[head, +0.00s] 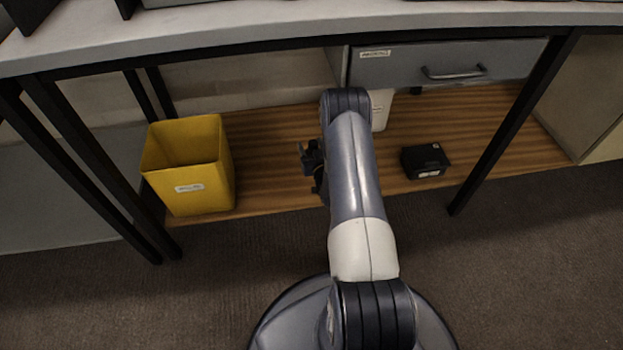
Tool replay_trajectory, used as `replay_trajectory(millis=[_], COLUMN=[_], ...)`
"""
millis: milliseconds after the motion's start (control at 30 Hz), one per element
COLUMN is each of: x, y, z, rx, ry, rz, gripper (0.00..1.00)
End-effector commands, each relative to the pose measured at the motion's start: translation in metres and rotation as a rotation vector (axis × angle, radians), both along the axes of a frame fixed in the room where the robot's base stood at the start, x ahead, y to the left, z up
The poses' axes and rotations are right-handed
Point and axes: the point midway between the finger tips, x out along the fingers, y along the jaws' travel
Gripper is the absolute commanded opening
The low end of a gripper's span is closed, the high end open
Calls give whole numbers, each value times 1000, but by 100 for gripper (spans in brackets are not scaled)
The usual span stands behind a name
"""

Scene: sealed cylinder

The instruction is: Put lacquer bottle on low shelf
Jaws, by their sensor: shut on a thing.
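The low shelf (272,150) is a wood-grained board under the workbench. My arm reaches over its front edge from below. My gripper (312,158) is a small dark shape left of the arm's far end, over the shelf's middle. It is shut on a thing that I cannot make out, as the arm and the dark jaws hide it. I cannot pick out the lacquer bottle for sure. A white container (381,108) stands at the back of the shelf, partly hidden behind my arm. I cannot tell what it is.
A yellow open bin (190,168) stands on the shelf's left. A small black box (425,161) lies to the right. A grey drawer (440,66) hangs above the shelf. Black table legs (515,120) flank it. Bare board shows between the bin and my gripper.

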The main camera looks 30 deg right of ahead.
Motion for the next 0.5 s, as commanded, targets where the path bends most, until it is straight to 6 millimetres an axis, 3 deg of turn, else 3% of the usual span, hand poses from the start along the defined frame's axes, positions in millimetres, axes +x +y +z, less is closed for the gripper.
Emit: replay_trajectory(millis=[100,500], x=[-1,-1], y=[0,0], z=[-29,-72], rx=[1,0], ry=[2,1], rz=[0,0], gripper=[23,23])
